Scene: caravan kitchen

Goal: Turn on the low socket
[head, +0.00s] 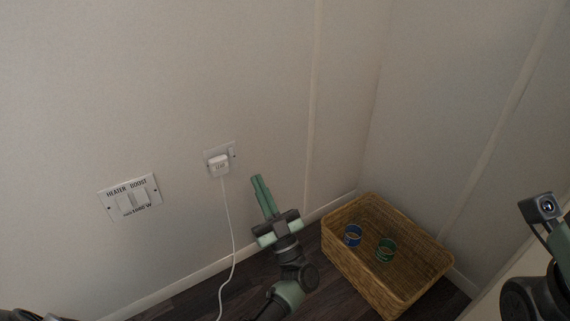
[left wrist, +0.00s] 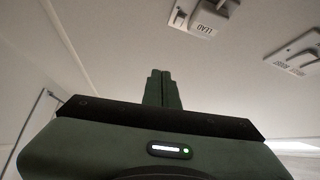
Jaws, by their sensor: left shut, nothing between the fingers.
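The low socket (head: 233,151) is a white plate on the wall, with a white plug (head: 219,166) labelled LEAD in it. A white cord (head: 232,232) hangs from the plug to the floor. The plug hides much of the plate, and the switch position cannot be made out. The plug also shows at the top of the left wrist view (left wrist: 205,20). My left gripper (head: 257,180) has its green fingers together and empty, to the right of the socket and a little lower in the head view, apart from the plug. In the left wrist view its fingers (left wrist: 161,76) point up.
A white HEATER BOOST switch panel (head: 131,198) is on the wall left of the socket. A wicker basket (head: 352,279) stands on the dark floor at right, holding a blue ring-shaped thing (head: 353,235) and a green one (head: 385,250). Part of my right arm shows at the right edge.

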